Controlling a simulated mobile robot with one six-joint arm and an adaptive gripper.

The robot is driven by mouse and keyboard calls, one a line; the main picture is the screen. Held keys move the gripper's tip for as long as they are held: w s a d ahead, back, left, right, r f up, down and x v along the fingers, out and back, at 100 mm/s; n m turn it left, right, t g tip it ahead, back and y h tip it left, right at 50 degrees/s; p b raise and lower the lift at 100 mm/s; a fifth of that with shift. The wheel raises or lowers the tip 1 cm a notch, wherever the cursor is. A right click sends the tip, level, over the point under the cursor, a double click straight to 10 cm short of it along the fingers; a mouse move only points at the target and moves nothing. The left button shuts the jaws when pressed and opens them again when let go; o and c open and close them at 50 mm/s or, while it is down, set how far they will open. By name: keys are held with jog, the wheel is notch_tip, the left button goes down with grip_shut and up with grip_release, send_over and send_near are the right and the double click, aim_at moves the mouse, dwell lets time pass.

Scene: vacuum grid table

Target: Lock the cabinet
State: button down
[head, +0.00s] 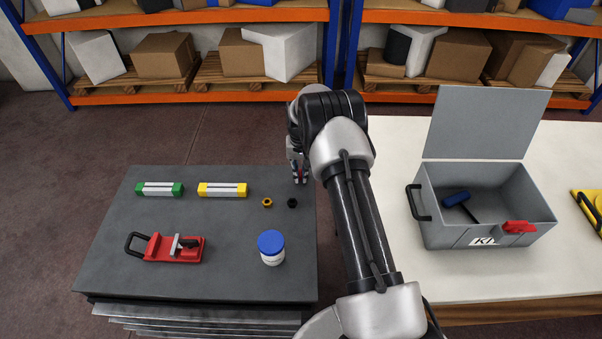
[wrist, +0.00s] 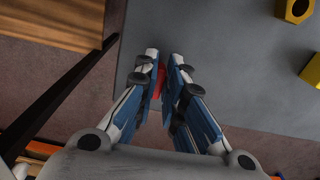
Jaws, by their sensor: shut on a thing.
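My gripper (head: 299,180) is at the far right corner of a dark grey tabletop (head: 160,275), partly hidden by my arm. In the wrist view my gripper (wrist: 162,62) is nearly closed, its fingers around a small red thing (wrist: 160,82). Most of the red thing is hidden between the fingers, so I cannot tell what it is or whether it is attached. Stacked metal layers (head: 200,320) show under the tabletop's front edge. No cabinet door or lock is clearly visible.
On the tabletop are a red clamp-like tool (head: 182,249), a green-ended bar (head: 160,189), a yellow-ended bar (head: 222,190), a yellow nut (head: 267,202), a black nut (head: 292,203) and a blue-lidded jar (head: 271,248). An open grey toolbox (head: 450,235) stands on the white table (head: 390,150) at right.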

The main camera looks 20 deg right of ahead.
aim_at(300, 175)
jog(key=shift+m, duration=0.4)
jog(key=c, duration=1.7)
grip_release()
notch_tip(300, 175, up, 12)
jog(key=shift+r, duration=0.1)
